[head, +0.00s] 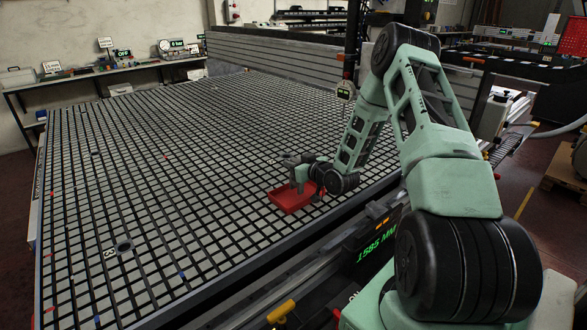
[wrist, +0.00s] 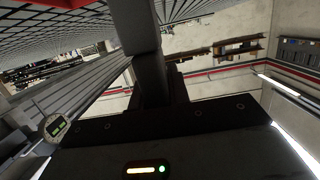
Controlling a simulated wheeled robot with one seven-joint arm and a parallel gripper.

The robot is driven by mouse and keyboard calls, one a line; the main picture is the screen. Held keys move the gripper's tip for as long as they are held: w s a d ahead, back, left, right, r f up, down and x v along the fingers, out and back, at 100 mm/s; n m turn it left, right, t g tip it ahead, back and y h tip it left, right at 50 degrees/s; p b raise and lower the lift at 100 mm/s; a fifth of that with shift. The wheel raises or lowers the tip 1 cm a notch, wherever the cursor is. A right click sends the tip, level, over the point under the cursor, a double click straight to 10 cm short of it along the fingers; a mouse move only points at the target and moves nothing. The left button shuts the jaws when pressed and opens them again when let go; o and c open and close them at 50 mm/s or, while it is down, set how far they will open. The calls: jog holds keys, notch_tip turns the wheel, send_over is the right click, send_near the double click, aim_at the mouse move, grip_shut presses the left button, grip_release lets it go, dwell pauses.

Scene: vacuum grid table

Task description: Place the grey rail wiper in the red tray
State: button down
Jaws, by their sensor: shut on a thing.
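The red tray (head: 284,204) lies on the grid table near its front edge, in the head view. A strip of red at the top edge of the wrist view looks like part of it. My gripper (head: 300,178) is just above the tray, partly over its back side. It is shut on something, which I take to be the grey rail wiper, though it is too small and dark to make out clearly. In the wrist view my dark gripper (wrist: 135,40) fills the middle and hides most of what it holds.
The large grid table (head: 150,180) is mostly clear, with a few small red and blue bits on it. A grey gantry beam (head: 270,62) crosses the table behind my arm. A shelf with gauges (head: 110,70) stands along the back left wall.

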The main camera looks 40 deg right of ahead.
jog(key=shift+f, duration=1.05)
jog(key=shift+f, duration=0.1)
jog(key=shift+f, duration=0.15)
jog(key=c, duration=1.3)
grip_release()
jog(key=shift+r, duration=0.2)
